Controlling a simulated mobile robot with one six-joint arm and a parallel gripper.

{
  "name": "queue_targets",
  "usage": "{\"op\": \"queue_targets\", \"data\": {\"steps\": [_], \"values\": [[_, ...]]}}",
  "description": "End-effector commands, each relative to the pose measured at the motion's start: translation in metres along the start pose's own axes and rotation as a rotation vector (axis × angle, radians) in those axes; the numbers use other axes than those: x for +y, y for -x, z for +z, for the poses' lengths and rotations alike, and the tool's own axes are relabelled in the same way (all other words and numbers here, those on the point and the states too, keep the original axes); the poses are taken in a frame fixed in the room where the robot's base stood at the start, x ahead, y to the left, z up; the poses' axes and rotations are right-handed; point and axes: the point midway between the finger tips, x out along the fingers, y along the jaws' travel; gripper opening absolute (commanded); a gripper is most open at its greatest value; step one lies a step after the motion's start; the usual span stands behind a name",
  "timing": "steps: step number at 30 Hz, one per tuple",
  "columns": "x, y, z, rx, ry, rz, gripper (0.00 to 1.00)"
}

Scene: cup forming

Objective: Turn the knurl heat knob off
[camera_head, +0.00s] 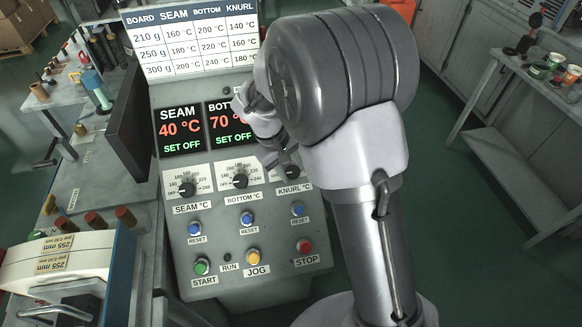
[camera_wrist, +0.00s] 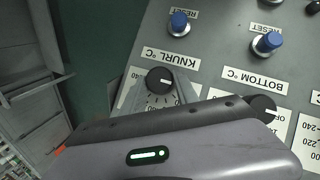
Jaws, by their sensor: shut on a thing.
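In the head view the knob (camera_head: 291,172) shows partly under my gripper (camera_head: 281,160). My gripper is shut on the knob, with a grey finger beside it in the wrist view. The knurl display is hidden behind my arm.
The seam knob (camera_head: 187,189) and bottom knob (camera_head: 239,181) stand to the left; both their displays read SET OFF. Blue reset buttons (camera_head: 297,209) and the red stop button (camera_head: 305,246) sit below. A temperature chart (camera_head: 190,40) stands above the panel.

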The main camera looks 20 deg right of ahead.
Motion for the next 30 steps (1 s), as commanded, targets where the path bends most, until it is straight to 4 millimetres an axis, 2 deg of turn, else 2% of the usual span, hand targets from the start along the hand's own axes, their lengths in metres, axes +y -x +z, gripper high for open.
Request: {"op": "queue_targets", "data": {"steps": [13,14,17,26,29,30], "values": [[0.000,0.001,-0.001,0.002,0.010,0.008,0.00],[0.000,0.001,-0.001,0.002,0.010,0.008,0.38],[0.000,0.000,-0.001,0.002,0.010,0.007,0.58],[0.000,0.001,0.000,0.001,0.009,0.007,0.58],[0.001,0.013,-0.001,0.003,0.009,0.008,0.58],[0.001,0.023,-0.001,0.004,0.008,0.008,0.58]]}}
